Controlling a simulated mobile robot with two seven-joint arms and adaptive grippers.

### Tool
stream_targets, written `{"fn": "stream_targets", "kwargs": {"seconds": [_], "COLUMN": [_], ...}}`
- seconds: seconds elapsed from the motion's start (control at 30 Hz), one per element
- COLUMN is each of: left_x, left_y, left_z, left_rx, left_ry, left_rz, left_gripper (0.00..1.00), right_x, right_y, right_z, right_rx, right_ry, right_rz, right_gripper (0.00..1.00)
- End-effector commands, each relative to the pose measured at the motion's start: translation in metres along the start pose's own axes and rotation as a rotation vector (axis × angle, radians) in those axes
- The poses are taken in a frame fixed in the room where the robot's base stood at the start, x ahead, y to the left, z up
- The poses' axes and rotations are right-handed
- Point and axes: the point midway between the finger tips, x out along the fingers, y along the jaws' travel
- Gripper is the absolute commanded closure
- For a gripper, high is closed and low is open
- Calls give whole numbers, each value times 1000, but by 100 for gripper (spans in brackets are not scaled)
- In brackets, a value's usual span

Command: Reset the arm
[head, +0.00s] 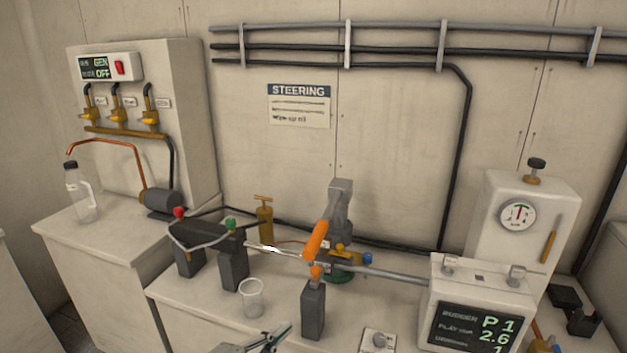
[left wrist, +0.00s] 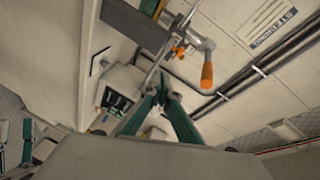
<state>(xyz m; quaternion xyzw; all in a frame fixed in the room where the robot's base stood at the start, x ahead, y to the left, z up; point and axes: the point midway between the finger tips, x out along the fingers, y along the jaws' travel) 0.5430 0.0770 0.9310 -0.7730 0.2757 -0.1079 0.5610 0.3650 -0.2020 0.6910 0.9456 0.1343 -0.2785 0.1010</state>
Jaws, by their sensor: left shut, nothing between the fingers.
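My left gripper (head: 283,331) shows at the bottom edge of the head view, in front of the bench and below the clear cup. In the left wrist view its green-sided fingers (left wrist: 160,95) meet at the tips, shut and empty. A grey post with an orange-handled lever (head: 316,241) stands mid-bench, apart from the gripper. The orange handle also shows in the left wrist view (left wrist: 207,74). A metal rod (head: 385,272) runs from the lever's foot towards the display box. My right gripper is in neither view.
A clear cup (head: 251,298), dark block (head: 313,310) and knobbed plate (head: 379,341) are near the front. A display box (head: 482,315) and gauge cabinet (head: 520,225) stand right. A dark cylinder on blocks (head: 205,237) is left. The steering sign (head: 299,105) hangs behind.

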Motion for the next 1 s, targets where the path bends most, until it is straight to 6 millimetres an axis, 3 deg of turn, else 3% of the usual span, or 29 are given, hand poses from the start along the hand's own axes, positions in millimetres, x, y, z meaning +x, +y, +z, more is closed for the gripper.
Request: {"fn": "stream_targets", "kwargs": {"seconds": [0.03,0.27,0.4,0.5,0.7,1.0], "left_x": [-8,-61,-112,-145,-180,-182], "left_y": [23,120,183,217,248,250], "left_z": [7,53,78,90,99,99], "left_rx": [-112,-633,-906,-1041,-1163,-1170], "left_ry": [-32,-238,-393,-484,-575,-580], "left_rz": [17,51,49,39,23,22], "left_gripper": [100,100,100,100,100,100], "right_x": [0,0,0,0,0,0], "right_y": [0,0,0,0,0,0], "right_z": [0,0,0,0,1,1], "right_rx": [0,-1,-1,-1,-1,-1], "right_ry": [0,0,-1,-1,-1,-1], "right_rz": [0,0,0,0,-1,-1], "right_gripper": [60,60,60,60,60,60]}}
